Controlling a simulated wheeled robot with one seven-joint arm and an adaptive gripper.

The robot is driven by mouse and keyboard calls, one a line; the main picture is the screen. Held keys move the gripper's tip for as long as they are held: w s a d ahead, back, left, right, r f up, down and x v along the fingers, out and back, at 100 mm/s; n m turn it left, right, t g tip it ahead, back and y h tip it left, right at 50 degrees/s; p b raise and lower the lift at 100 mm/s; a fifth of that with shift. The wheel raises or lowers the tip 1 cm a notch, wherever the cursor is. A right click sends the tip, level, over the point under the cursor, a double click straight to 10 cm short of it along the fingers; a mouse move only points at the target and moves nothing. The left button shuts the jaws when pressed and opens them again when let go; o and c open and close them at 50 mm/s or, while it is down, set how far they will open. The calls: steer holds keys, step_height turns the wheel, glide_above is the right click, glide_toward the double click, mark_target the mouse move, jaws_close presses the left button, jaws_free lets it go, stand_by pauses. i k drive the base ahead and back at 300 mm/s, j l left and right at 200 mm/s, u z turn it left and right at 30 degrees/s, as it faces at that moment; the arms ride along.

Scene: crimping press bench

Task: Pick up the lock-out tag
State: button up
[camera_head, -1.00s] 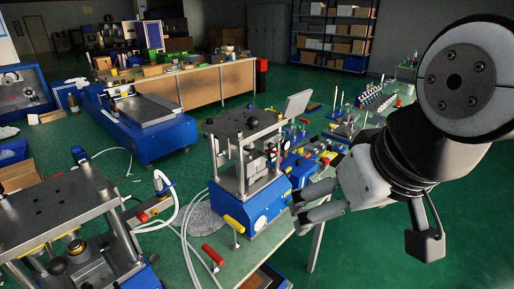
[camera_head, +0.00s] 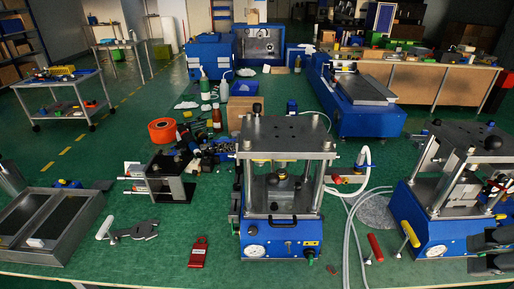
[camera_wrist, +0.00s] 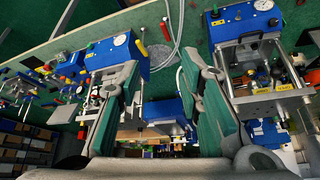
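The lock-out tag (camera_head: 198,252) is a flat red piece with a narrower top end. It lies on the green bench top near the front edge, left of the middle press, in the head view. I cannot make it out in the wrist view. My gripper (camera_head: 490,252) shows at the right edge of the head view, in front of the right press and far to the right of the tag. In the wrist view its two fingers (camera_wrist: 160,72) stand wide apart with nothing between them.
The middle blue press (camera_head: 282,238) stands just right of the tag, and the right press (camera_head: 436,238) stands beyond hoses and a red handle (camera_head: 375,247). A grey wrench-like tool (camera_head: 135,232) and a metal tray (camera_head: 88,222) lie left. Bare bench surrounds the tag.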

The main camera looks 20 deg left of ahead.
mark_target(197, 259)
steer(key=u, duration=1.5)
steer(key=j+z, duration=0.35)
steer(key=j, duration=0.35)
steer(key=l+u, duration=0.25)
steer(key=l, duration=0.25)
steer(key=l+u, duration=0.25)
steer(key=l, duration=0.25)
steer(key=k, duration=0.05)
